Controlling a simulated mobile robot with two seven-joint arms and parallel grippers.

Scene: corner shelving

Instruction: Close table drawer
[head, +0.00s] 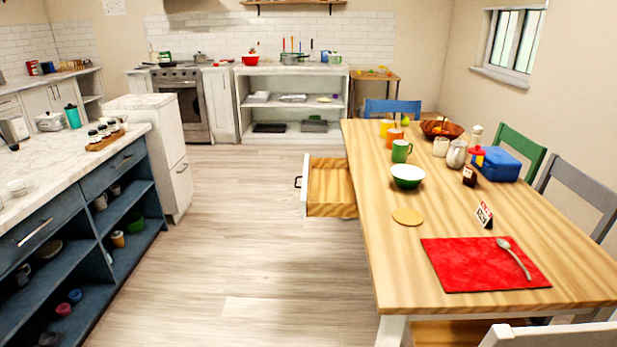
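The table drawer (331,187) sticks out open from the left side of the long wooden table (385,240). Its inside looks empty, and its white front (304,186) with a dark handle (297,182) faces left. Neither of my grippers shows in the head view, so nothing of mine is seen touching the drawer.
Wooden floor (230,235) lies clear between the table and the blue island (85,225) on the left. A white chair (545,335) is at the table's near end. A bowl (407,177), mugs and a red mat (480,265) are on the table.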

